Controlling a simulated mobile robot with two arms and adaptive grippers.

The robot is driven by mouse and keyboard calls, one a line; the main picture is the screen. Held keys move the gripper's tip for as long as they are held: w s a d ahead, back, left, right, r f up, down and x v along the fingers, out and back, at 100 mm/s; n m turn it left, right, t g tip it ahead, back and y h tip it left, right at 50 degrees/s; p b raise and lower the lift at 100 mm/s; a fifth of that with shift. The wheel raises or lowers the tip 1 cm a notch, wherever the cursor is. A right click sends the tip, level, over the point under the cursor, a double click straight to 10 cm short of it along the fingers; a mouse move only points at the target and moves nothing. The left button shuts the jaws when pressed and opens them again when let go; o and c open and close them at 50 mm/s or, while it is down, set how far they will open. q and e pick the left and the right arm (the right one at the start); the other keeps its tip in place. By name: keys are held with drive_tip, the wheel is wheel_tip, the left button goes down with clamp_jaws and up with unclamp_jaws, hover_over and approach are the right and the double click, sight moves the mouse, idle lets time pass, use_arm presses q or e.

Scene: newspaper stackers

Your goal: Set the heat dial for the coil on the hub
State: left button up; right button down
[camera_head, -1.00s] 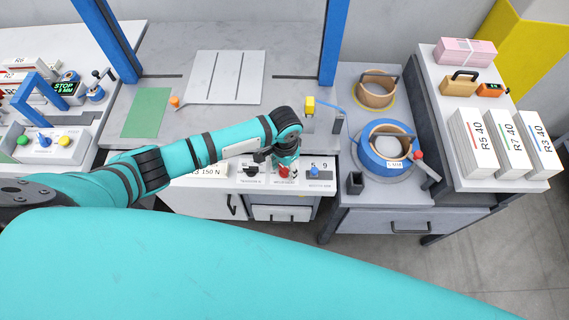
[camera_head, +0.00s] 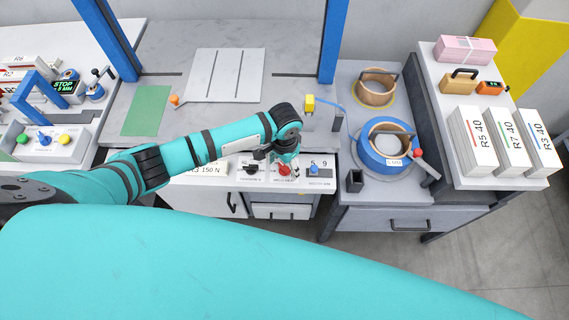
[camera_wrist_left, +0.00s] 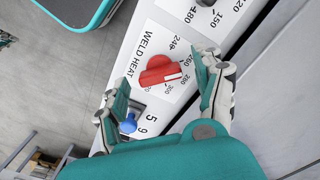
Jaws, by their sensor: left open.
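The red weld heat dial (camera_wrist_left: 158,72) sits on a white panel marked WELD HEAT in the left wrist view. Its white mark points right, close to the 280 print. In the head view the dial (camera_head: 284,169) is partly covered by my left gripper (camera_head: 282,158). My left gripper (camera_wrist_left: 165,70) is open, one finger on each side of the dial; I cannot tell whether they touch it. A coil in a blue ring (camera_head: 374,155) sits on the right bench, with a small tag seeming to read 5 MM. My right gripper is not in view.
A black dial (camera_head: 250,168) is left of the red one, and a blue knob (camera_head: 315,169) by 5 and 9 is right of it.

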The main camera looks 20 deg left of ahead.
sight(285, 166)
use_arm(q)
wheel_tip(285, 166, up, 12)
drive_tip(key=shift+f, duration=0.15)
idle(0.6)
